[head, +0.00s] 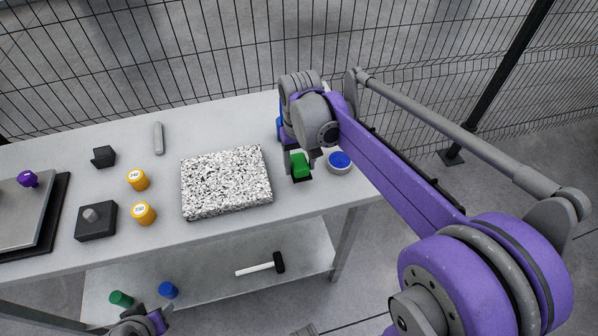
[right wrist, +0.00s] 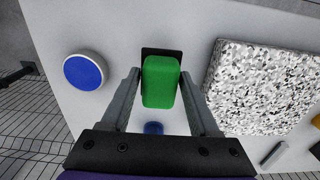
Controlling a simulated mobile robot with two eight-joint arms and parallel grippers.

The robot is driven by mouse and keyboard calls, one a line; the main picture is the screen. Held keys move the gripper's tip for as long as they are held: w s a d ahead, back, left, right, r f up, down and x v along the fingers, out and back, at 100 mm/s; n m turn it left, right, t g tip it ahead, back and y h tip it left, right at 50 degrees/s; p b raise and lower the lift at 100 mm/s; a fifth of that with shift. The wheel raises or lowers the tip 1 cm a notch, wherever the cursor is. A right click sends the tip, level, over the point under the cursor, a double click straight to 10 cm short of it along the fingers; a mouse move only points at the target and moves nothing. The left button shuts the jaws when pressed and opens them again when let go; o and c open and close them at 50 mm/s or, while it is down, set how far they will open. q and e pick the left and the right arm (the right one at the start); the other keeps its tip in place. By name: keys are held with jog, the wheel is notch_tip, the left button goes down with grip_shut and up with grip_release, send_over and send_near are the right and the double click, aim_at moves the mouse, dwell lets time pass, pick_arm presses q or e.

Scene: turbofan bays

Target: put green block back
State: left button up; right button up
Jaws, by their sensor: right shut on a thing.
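The green block (right wrist: 161,84) is between the two fingers of my right gripper (right wrist: 160,76), which is shut on it. In the head view the green block (head: 299,164) is near the right end of the grey table, partly hidden by my right gripper (head: 301,158). A black square (right wrist: 147,51) on the tabletop lies right at the block's far end; the block covers part of it. I cannot tell whether the block touches it. A part of my left arm (head: 137,326) shows at the bottom left edge; its fingers cannot be made out.
A blue-topped round button (head: 339,161) sits just right of the block. A speckled slab (head: 226,182) lies to its left. Yellow cylinders (head: 144,213) and dark blocks (head: 96,221) stand farther left. A hammer (head: 262,267) lies on the lower shelf. A mesh fence (head: 200,50) stands behind.

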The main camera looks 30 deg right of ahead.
aim_at(299, 173)
jog(key=shift+w+f, duration=0.1)
jog(key=shift+f, duration=1.9)
jog(key=shift+f, duration=0.2)
jog(key=o, duration=1.5)
jog(key=shift+r, duration=0.1)
jog(key=shift+c, duration=0.2)
